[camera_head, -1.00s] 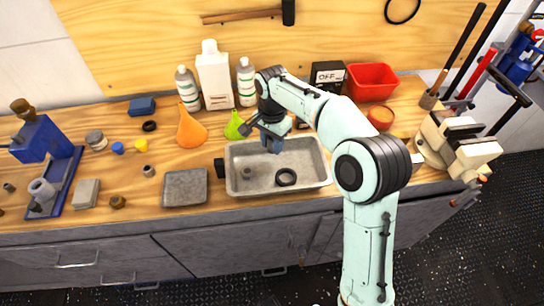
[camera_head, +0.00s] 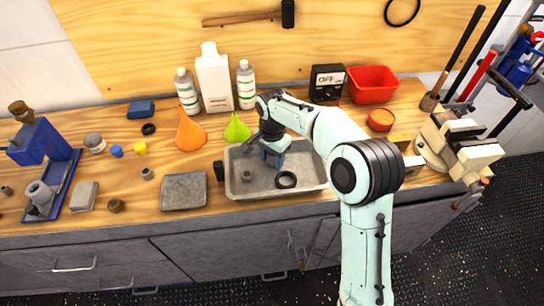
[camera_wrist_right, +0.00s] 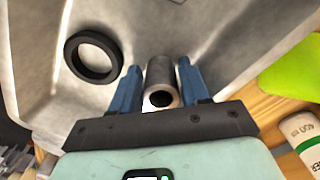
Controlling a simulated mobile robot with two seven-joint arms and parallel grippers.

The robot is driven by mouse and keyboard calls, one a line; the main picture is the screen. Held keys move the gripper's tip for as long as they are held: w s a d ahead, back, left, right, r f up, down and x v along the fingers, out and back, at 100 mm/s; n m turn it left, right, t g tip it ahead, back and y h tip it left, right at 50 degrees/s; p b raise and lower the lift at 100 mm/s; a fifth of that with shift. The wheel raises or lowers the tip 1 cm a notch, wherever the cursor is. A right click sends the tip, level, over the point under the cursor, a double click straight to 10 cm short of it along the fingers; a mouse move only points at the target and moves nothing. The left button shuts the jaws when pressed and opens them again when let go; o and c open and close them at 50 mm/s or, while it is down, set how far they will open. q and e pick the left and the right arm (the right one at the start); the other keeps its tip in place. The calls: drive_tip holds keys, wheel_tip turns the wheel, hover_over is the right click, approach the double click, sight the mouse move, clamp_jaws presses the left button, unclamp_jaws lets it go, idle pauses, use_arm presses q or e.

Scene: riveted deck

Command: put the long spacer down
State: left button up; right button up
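The long spacer (camera_wrist_right: 161,82) is a grey metal tube with a dark hole in its near end. In the right wrist view it lies between the two blue fingers of my right gripper (camera_wrist_right: 162,80), which are closed against its sides. In the head view my right gripper (camera_head: 273,157) is low inside the grey metal tray (camera_head: 236,155), near its back middle. The spacer is hidden there by the fingers, and I cannot tell whether it touches the tray floor. My left gripper is not in view.
A black ring (camera_head: 286,180) and a small nut-like part (camera_head: 246,175) lie in the tray. A green funnel (camera_head: 237,129) and white bottles (camera_head: 214,78) stand behind it. A flat grey tray (camera_head: 184,191) is to its left, a red bin (camera_head: 371,84) at back right.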

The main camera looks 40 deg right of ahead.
drive_tip(key=shift+r, duration=0.1)
wheel_tip(320, 180, up, 12)
drive_tip(key=p, duration=0.2)
idle(0.3)
idle(0.5)
